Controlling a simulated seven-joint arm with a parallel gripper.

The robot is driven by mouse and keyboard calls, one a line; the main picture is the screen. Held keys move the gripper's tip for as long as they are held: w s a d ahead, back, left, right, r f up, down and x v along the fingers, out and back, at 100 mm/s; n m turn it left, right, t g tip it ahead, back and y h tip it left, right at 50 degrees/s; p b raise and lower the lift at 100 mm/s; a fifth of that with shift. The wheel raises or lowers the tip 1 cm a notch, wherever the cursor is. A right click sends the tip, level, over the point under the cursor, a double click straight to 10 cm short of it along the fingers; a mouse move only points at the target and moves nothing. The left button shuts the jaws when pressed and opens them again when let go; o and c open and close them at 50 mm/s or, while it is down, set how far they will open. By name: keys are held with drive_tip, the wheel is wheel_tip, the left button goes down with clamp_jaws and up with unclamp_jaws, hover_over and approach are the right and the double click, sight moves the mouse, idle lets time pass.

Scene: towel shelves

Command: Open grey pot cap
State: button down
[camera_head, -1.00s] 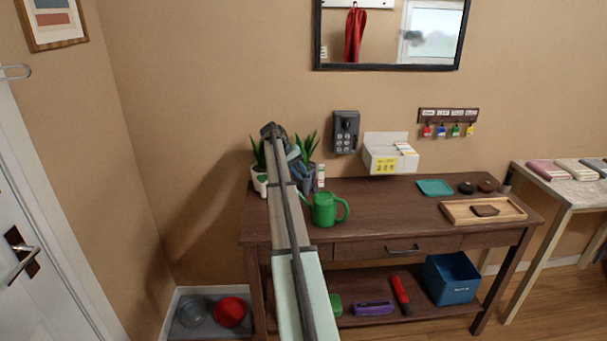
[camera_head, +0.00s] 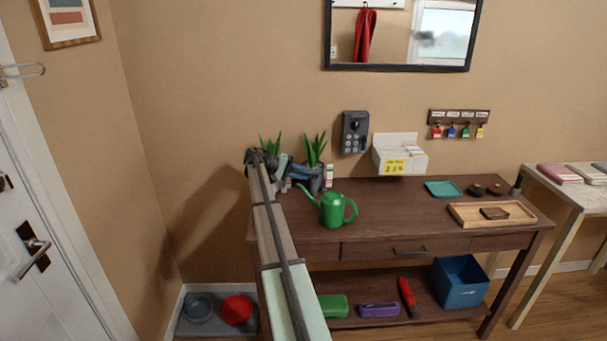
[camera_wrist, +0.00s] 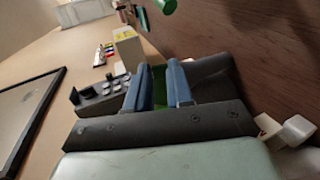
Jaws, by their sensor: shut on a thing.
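The grey pot (camera_head: 318,183) stands at the left back of the brown table, with green leaves (camera_head: 315,148) rising from it. My arm reaches over the table's left end, and my gripper (camera_head: 300,173) is at the pot's left side, partly overlapping it. In the wrist view, my gripper's two blue fingers (camera_wrist: 160,78) are close together with something green between them. A dark grey surface, seemingly the pot (camera_wrist: 215,75), lies against the right finger. The exact grip is hidden, and no separate cap can be made out.
A green watering can (camera_head: 334,210) stands in front of the pot, and a small white bottle (camera_head: 329,176) just to its right. A second plant (camera_head: 269,150) is behind my wrist. The table's middle is clear.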

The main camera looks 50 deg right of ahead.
drive_tip(key=shift+w+d, duration=0.15)
drive_tip(key=c, duration=1)
unclamp_jaws()
drive_tip(key=v, duration=1.3)
drive_tip(key=shift+w+a+f, duration=0.1)
drive_tip(key=shift+w+a, duration=0.15)
drive_tip(key=shift+a, duration=0.15)
